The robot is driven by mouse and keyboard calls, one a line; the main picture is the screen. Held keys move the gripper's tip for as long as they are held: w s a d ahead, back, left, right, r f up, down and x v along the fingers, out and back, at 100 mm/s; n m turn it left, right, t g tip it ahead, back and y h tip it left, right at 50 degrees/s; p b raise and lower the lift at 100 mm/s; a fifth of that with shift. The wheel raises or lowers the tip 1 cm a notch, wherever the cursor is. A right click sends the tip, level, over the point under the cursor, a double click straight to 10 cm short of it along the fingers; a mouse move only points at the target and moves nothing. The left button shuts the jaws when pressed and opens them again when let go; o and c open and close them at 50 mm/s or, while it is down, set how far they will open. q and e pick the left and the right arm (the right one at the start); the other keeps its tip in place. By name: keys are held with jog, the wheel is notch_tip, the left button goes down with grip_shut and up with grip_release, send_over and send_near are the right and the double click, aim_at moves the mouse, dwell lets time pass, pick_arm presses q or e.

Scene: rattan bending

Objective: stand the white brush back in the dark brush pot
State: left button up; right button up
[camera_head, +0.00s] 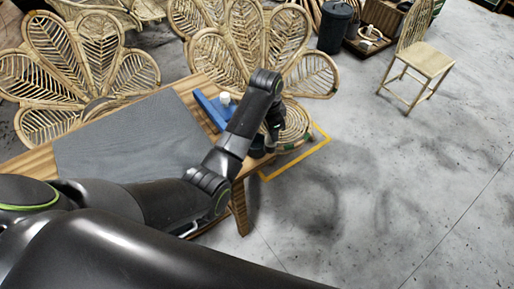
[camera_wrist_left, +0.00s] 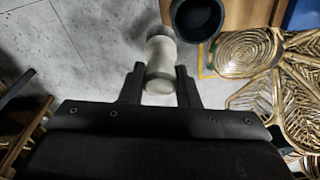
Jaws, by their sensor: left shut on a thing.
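In the left wrist view, my left gripper (camera_wrist_left: 158,75) is shut on the white brush (camera_wrist_left: 160,55), a pale, thick, round piece between the two fingertips. The dark brush pot (camera_wrist_left: 197,18) is at the top right of the brush, its round mouth open to the camera and cut by the frame edge. The brush is beside the pot in this view; I cannot tell whether they touch. In the head view my left gripper (camera_head: 271,138) is just past the table's right end. The pot (camera_head: 257,148) shows partly behind it. The brush is not clearly visible there.
The wooden table (camera_head: 190,82) carries a grey mat (camera_head: 130,135) and a blue object (camera_head: 212,108) with a white piece (camera_head: 224,98). Rattan chairs stand behind the table. A rattan chair (camera_head: 425,62) and a dark bin (camera_head: 334,27) stand farther off. The concrete floor at right is clear.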

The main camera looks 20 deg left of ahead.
pick_arm(q)
jog(key=w+a+r+n+t+y+p, duration=0.15)
jog(key=a+r+n, duration=0.35)
jog(key=n, duration=0.7)
jog(key=s+x, duration=0.2)
jog(key=x, duration=0.8)
jog(key=shift+w+f, duration=0.25)
jog(key=shift+f, duration=0.25)
jog(key=shift+a+f+g, duration=0.1)
jog(key=shift+g, duration=0.15)
jog(key=o, duration=1)
